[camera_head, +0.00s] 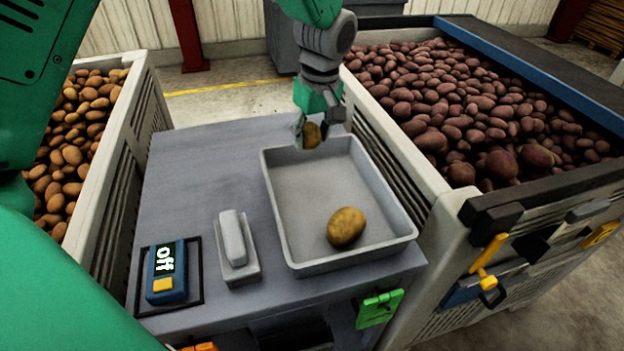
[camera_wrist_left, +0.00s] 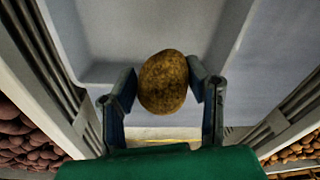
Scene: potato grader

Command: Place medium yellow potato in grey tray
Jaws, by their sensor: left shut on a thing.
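My left gripper (camera_head: 318,130) is shut on a brown-yellow potato (camera_head: 312,136), held above the far end of the grey tray (camera_head: 330,180). In the left wrist view the held potato (camera_wrist_left: 162,82) sits between the two fingers of my left gripper (camera_wrist_left: 163,88), with the pale tray (camera_wrist_left: 110,30) behind it. A second yellow potato (camera_head: 346,227) lies on the tray floor near its front right. My right gripper is not in view.
The tray stands on a grey table (camera_head: 190,190). A crate of yellow potatoes (camera_head: 115,150) is left; a crate of red potatoes (camera_head: 405,165) is right.

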